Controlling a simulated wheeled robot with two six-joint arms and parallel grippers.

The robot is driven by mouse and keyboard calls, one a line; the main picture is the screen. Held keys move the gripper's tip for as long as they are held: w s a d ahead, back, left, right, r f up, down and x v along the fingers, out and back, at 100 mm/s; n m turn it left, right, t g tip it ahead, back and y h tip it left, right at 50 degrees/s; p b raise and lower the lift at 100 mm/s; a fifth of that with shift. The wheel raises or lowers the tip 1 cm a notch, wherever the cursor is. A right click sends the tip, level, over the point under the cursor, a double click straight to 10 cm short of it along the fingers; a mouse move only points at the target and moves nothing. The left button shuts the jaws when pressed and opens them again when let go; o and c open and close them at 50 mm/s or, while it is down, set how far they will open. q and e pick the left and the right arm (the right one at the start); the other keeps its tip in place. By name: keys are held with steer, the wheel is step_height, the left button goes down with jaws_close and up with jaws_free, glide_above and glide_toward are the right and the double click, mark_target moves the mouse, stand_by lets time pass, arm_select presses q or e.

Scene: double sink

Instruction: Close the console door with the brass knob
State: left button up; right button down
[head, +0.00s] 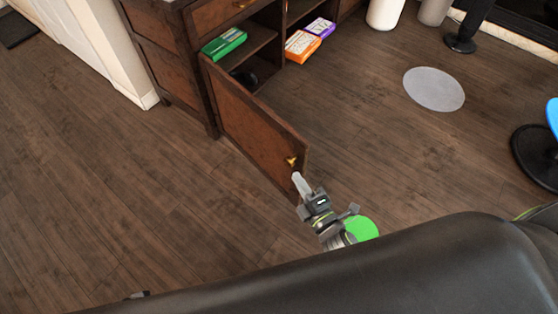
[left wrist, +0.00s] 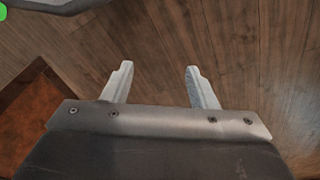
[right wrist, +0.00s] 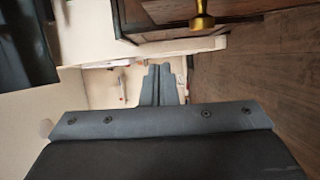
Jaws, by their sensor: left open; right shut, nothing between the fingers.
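The console (head: 173,73) stands at the top left of the head view, and its wooden door (head: 252,125) is swung wide open toward me. The brass knob (head: 291,161) is near the door's free edge; it also shows at the top of the right wrist view (right wrist: 202,20). My right gripper (head: 297,177) is shut and empty, its fingertips close to the knob and the door's free edge. Whether they touch the door I cannot tell. My left gripper (left wrist: 155,78) is open and empty over the floor, with a reddish-brown panel at the left of its wrist view.
A green box (head: 223,43), an orange box (head: 302,46) and a purple box (head: 320,27) lie in the console's open shelves. A round grey mat (head: 433,89) lies on the wooden floor at right. The floor left of the door is clear.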

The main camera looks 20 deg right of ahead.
mark_target(292, 145)
steer(key=w, duration=0.5)
steer(key=w+b, duration=0.1)
steer(key=w, duration=0.5)
steer(key=shift+w+d+r, duration=0.1)
steer(key=shift+d+r, duration=0.05)
arm_select(q)
steer(key=shift+w+d+r+t, duration=0.1)
steer(key=shift+w+r+t, duration=0.2)
steer(key=shift+r, duration=0.25)
steer(key=shift+w+d+r+t, duration=0.1)
steer(key=shift+w+r+t, duration=0.15)
steer(key=shift+r, duration=0.25)
arm_select(e)
steer(key=shift+w+d, duration=0.2)
steer(key=shift+d, duration=0.15)
arm_select(q)
steer(key=shift+s+f, duration=0.1)
steer(key=shift+s, duration=0.05)
arm_select(e)
steer(key=shift+d, duration=0.1)
